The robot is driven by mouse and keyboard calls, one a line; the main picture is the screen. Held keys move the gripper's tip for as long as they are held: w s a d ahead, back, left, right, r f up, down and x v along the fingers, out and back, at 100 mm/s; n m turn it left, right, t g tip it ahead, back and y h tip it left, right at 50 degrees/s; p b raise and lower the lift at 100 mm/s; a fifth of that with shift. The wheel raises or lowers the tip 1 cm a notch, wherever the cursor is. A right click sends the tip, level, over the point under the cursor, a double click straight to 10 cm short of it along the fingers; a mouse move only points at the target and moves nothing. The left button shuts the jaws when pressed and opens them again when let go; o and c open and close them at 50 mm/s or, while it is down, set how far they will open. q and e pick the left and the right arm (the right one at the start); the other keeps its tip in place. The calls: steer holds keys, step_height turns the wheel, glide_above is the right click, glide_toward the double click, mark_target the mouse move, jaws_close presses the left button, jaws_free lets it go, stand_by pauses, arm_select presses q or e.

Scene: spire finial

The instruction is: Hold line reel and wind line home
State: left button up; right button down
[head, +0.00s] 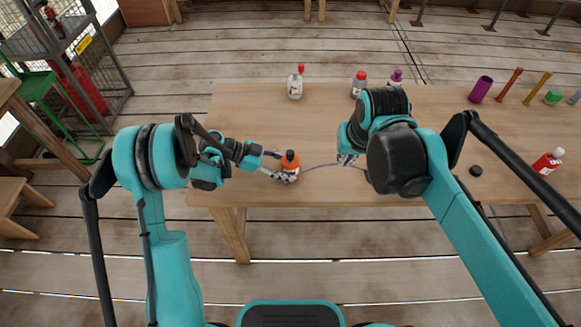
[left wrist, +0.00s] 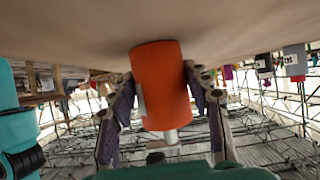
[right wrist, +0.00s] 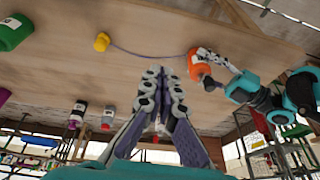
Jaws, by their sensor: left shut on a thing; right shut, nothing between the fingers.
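The orange line reel (head: 291,166) with a dark knob on top stands near the table's front edge. My left gripper (head: 276,168) is shut around its sides; the left wrist view shows a finger on each side of the orange drum (left wrist: 162,85). A thin bluish-purple line (head: 322,164) runs over the tabletop from the reel toward my right arm. In the right wrist view the line ends at a small yellow piece (right wrist: 102,42), hidden in the head view. My right gripper (right wrist: 158,72) is shut and empty, apart from the reel (right wrist: 197,66); its fingertips are largely hidden in the head view.
A purple cup (head: 481,90), a dark disc (head: 475,170) and a red-and-white bottle (head: 546,163) are at right. The table's left part is clear.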

steer(key=w+a+r+g, duration=0.1)
steer(key=w+a+g, duration=0.1)
steer(key=w+a, duration=0.35)
steer(key=g, duration=0.2)
glide_above(298, 162)
steer(key=d, duration=0.1)
steer(key=f, duration=0.2)
steer(key=shift+w+d+f, duration=0.1)
steer(key=shift+f, duration=1.35)
steer(key=shift+w+d+f, duration=0.1)
steer(key=shift+f, duration=1.3)
steer(key=shift+f, duration=0.1)
steer(key=shift+f, duration=1.4)
steer(key=shift+s+a, duration=0.1)
steer(key=shift+a, duration=0.1)
steer(key=shift+s+a, duration=0.15)
steer(key=shift+a, duration=0.3)
